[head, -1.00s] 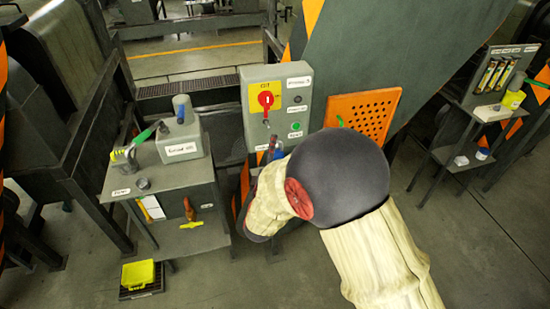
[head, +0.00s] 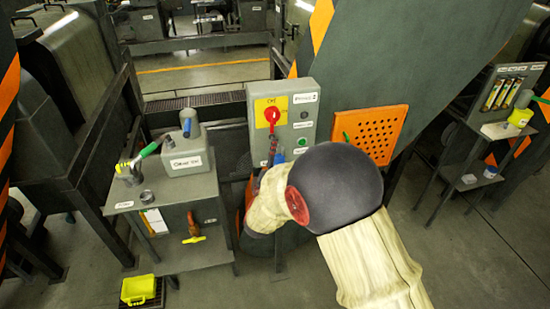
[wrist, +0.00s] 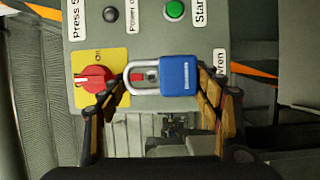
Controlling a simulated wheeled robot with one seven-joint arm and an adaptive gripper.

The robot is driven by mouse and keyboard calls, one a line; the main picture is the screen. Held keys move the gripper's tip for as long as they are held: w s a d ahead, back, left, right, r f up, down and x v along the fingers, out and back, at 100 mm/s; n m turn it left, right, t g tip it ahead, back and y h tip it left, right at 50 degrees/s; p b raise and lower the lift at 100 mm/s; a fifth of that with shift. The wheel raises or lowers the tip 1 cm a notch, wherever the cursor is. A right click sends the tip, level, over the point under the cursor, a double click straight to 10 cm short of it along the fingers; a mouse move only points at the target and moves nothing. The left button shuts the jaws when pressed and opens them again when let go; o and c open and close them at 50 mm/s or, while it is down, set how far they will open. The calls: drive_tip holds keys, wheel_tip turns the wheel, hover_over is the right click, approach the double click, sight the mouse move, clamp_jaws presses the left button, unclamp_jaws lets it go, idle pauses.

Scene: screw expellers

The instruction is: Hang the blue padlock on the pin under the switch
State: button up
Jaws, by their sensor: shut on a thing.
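The blue padlock (wrist: 178,77) lies across my gripper in the wrist view, its metal shackle pointing left toward the red switch (wrist: 97,79). My gripper (wrist: 165,92) is shut on the padlock, with a finger at each side. The switch also shows in the head view (head: 272,115), on the yellow plate of the grey control box (head: 309,108). A small part of the padlock (head: 279,158) shows there beside my gripper (head: 271,157), low in front of the box. A small red bit shows inside the shackle. I cannot tell whether it is the pin or whether they touch.
A green button (head: 302,142) and labels are on the box. A grey bench (head: 128,198) with a grey block (head: 187,150) stands to the left. An orange perforated panel (head: 372,130) is to the right. A yellow container (head: 138,289) is on the floor.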

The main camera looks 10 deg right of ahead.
drive_tip(key=shift+w+r, duration=0.1)
drive_tip(key=shift+w, duration=2.75)
idle(1.2)
drive_tip(key=shift+w+r, duration=0.2)
